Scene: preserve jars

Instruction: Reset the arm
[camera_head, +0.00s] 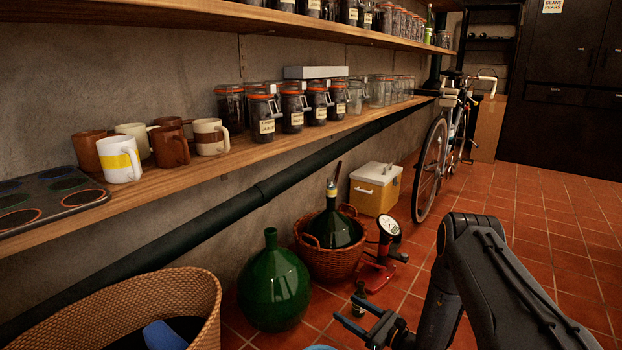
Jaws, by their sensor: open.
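My arm rises from the lower right of the head camera view and bends down at its elbow. My gripper (362,318) shows at the bottom, low over the tiled floor. Its blue-tipped fingers are apart, and I see nothing between them. Part of the wrist is hidden behind my own arm link. Preserve jars (264,117) with dark contents and labels stand in a row on the wooden shelf (240,153), well above and left of my gripper. Clear jars (376,91) stand farther along the same shelf.
A large woven basket (150,292) fills the lower left. A bicycle (433,160) leans farther back. The right-hand floor (560,235) is clear.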

